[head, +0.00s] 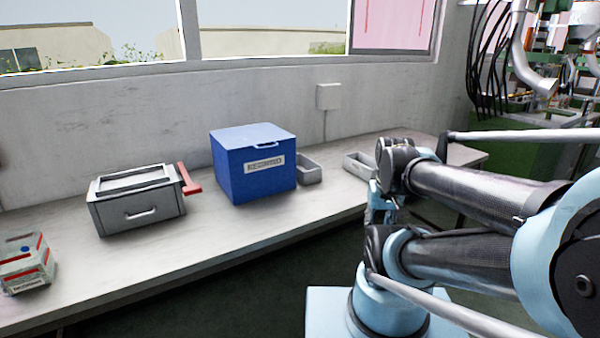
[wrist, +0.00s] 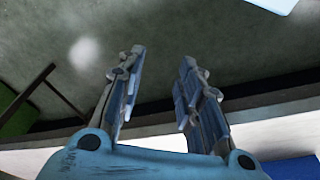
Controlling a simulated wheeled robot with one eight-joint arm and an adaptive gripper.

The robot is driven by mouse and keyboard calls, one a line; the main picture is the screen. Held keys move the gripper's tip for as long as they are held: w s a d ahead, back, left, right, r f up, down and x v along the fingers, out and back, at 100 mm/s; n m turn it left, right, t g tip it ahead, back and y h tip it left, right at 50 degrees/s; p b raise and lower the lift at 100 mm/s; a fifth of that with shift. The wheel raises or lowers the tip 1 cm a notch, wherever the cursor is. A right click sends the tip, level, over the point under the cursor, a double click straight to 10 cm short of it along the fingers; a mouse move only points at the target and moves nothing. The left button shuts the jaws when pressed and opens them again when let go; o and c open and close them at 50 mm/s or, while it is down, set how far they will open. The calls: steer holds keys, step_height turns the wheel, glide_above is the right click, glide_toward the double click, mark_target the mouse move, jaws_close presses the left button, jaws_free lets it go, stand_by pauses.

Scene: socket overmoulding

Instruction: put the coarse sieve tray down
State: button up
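My gripper shows in the wrist view (wrist: 162,57) with its two fingers apart and nothing between them. Below the fingers I see dark floor and the table's edge. In the head view my arm hides most of the gripper, at the table's front edge on the right. Two small grey trays stand on the table: one (head: 310,174) beside the blue box, the other (head: 355,165) further right, partly behind my arm. I cannot tell whether either is the coarse sieve tray. A grey unit (head: 140,213) with a framed top and front handle stands left of the blue box.
The long pale table (head: 225,235) runs along the wall. A blue lidded box (head: 262,185) stands at its middle, with a red bar (head: 189,180) to its left. A white and red box (head: 27,265) is at the far left. The table's front strip is clear.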

steer(key=shift+o, duration=0.3)
steer(key=shift+d, duration=0.2)
steer(key=o, duration=0.5)
steer(key=shift+s+r, duration=0.15)
steer(key=shift+r, duration=0.05)
steer(key=o, duration=0.7)
steer(key=shift+w+a+r, duration=0.1)
steer(key=shift+w+r, duration=0.2)
steer(key=shift+r, duration=0.2)
steer(key=shift+w+a+r, duration=0.1)
steer(key=shift+w+r, duration=0.15)
steer(key=shift+r, duration=0.25)
steer(key=w+a+r+n+y, duration=0.1)
steer(key=w+a+r+n, duration=0.15)
steer(key=w+r, duration=0.35)
steer(key=w+a+r+n, duration=0.1)
steer(key=w+a+r, duration=0.25)
steer(key=w, duration=0.45)
steer(key=w+a+r+n+t+y, duration=0.1)
steer(key=w+a+r+n, duration=0.15)
steer(key=w+a, duration=0.6)
steer(key=w+a+r+n, duration=0.1)
steer(key=w+a+r, duration=0.3)
steer(key=w, duration=0.8)
steer(key=x, duration=0.6)
steer(key=a+x, duration=0.1)
steer(key=x, duration=0.4)
steer(key=a+x, duration=0.1)
steer(key=x, duration=0.5)
steer(key=shift+w+f, duration=0.15)
